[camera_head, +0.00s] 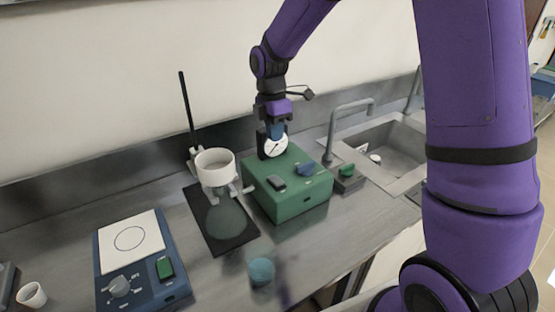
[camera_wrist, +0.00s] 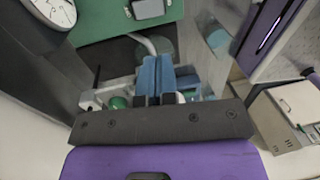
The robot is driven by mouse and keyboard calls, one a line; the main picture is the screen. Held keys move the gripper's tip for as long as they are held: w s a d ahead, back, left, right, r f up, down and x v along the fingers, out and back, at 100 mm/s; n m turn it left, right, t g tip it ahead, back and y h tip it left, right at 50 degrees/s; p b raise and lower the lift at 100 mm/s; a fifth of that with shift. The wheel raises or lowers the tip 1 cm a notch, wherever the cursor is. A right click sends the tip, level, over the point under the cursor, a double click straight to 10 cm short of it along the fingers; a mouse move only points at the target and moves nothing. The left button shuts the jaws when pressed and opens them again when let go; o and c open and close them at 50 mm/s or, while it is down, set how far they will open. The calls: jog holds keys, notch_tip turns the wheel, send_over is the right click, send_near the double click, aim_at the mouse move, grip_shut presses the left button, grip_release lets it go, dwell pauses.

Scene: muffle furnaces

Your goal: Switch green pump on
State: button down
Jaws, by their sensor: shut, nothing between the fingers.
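The green pump (camera_head: 290,200) is a green box on the steel counter, with a round white dial gauge (camera_head: 272,147) at its back. A dark rocker switch (camera_head: 276,184) and a blue knob (camera_head: 306,168) are on its top. My gripper (camera_head: 277,132) is shut, empty and pointing down, near the gauge above the pump's back. In the wrist view, the blue fingers (camera_wrist: 157,78) are together. The pump's top (camera_wrist: 105,22), gauge (camera_wrist: 52,10) and part of the switch (camera_wrist: 148,8) show at the upper edge. The switch's on or off state is unclear.
Left of the pump, a white cup-shaped vessel (camera_head: 215,164) is held on a stand with a black base (camera_head: 242,237). A hotplate (camera_head: 150,285) stands front left. A teal beaker (camera_head: 261,271) is in front. A small green-knobbed box (camera_head: 347,180) and sink (camera_head: 385,155) are right.

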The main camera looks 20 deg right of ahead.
aim_at(277, 181)
jog(key=f, duration=0.4)
jog(key=s+f, duration=0.1)
jog(key=f, duration=0.8)
jog(key=shift+s+d+f, duration=0.15)
jog(key=shift+s+f, duration=0.05)
jog(key=shift+s, duration=0.2)
jog(key=shift+s+f, duration=0.15)
jog(key=shift+f, duration=0.1)
jog(key=shift+w+r, duration=0.35)
jog(key=shift+w, duration=0.4)
jog(key=shift+r, duration=0.1)
